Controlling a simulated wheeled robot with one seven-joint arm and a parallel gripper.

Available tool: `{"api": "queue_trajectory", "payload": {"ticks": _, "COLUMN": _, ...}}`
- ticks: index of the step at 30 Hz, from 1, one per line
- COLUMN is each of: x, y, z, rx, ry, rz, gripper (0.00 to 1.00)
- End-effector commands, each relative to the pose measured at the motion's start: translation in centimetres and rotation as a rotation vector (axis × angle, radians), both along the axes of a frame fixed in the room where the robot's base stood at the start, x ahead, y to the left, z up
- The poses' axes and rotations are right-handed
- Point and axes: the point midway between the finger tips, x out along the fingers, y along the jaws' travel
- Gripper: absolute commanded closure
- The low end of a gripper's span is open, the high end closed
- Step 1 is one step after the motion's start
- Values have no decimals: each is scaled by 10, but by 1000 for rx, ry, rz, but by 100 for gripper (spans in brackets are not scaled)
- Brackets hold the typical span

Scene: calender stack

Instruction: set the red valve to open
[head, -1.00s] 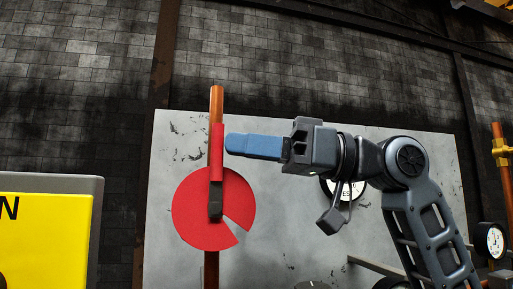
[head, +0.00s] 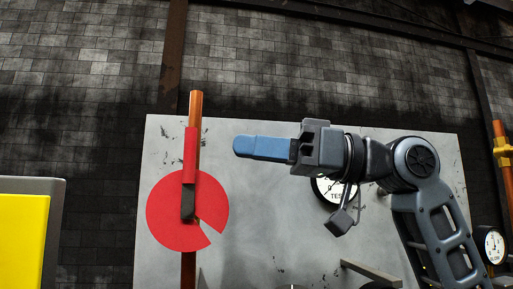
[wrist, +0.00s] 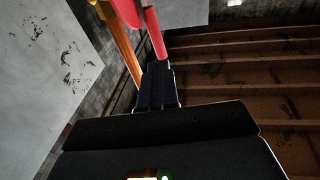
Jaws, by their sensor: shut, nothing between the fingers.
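The red valve shows in the head view as a notched red disc (head: 165,215) in front of a vertical copper pipe (head: 196,108). Its red handle (head: 190,155) points straight up along the pipe, with a dark lower end over the disc. The notch faces down and right. My gripper (head: 238,146) has blue fingers, shut and empty, pointing left at handle height. A clear gap lies between the fingertips and the handle in the picture. In the wrist view the red handle (wrist: 155,35) appears just beyond the dark fingers (wrist: 157,78).
A grey panel (head: 270,215) stands behind the valve, with a gauge (head: 328,189) partly hidden by my arm. A yellow sign (head: 22,240) is at left. Another copper pipe (head: 499,130) and a gauge (head: 490,243) are at right. A bar (head: 370,273) juts out below my arm.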

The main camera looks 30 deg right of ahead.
Motion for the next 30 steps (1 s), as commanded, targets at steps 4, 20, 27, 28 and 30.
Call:
{"api": "queue_trajectory", "payload": {"ticks": 4, "x": -9, "y": -17, "z": -2, "rx": 1, "ry": -1, "rz": -3, "gripper": 100}}
{"api": "queue_trajectory", "payload": {"ticks": 20, "x": -43, "y": -79, "z": -2, "rx": -1, "ry": -1, "rz": -3, "gripper": 100}}
{"api": "queue_trajectory", "payload": {"ticks": 27, "x": -46, "y": -84, "z": -2, "rx": 0, "ry": -1, "rz": -1, "gripper": 100}}
{"api": "queue_trajectory", "payload": {"ticks": 28, "x": -46, "y": -83, "z": -2, "rx": 0, "ry": -1, "rz": -1, "gripper": 100}}
{"api": "queue_trajectory", "payload": {"ticks": 30, "x": -46, "y": -83, "z": -2, "rx": 0, "ry": -1, "rz": -1, "gripper": 100}}
